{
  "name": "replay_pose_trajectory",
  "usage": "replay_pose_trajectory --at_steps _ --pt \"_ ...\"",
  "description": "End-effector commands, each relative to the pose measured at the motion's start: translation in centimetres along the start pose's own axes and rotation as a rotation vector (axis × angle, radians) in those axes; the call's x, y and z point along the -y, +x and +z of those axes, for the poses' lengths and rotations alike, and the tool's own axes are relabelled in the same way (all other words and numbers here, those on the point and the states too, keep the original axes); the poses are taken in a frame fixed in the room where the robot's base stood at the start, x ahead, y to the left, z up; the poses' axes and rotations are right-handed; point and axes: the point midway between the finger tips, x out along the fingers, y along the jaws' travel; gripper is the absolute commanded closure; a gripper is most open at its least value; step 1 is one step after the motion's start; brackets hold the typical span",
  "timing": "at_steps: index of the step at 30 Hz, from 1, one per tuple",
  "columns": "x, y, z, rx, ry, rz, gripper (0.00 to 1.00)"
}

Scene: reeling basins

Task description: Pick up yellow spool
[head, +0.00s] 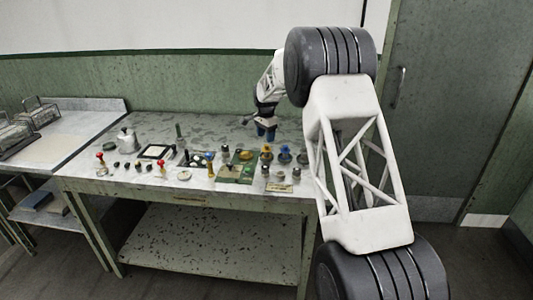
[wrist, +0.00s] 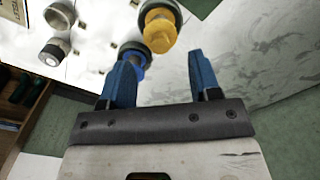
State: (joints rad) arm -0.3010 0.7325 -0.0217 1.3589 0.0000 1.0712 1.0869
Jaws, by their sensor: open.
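The yellow spool (wrist: 160,34) shows in the wrist view with a dark rim or base. It lies beyond the fingertips, roughly in line with the gap between them. In the head view the yellow spool (head: 266,153) stands on the table among small objects. My gripper (head: 266,133) is above the table, slightly higher in the picture than the spool. In the wrist view my gripper (wrist: 161,58) shows two blue fingers spread apart, with nothing held between them.
A blue spool (wrist: 134,59) sits beside the yellow one, partly behind the left finger; it also shows in the head view (head: 285,153). Silver-capped cylinders (wrist: 56,50) stand farther left. Many small items crowd the table's front. The table's back (head: 225,125) is largely clear.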

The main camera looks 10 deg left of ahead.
Motion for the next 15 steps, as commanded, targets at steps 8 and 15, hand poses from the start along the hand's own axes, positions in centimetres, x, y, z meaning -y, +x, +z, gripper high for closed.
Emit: replay_pose_trajectory --at_steps 8,15 --pt "-0.1 2.1 0.0 0.001 0.0 0.003 0.43" --pt "0.0 2.6 0.0 0.0 0.0 0.001 0.43"
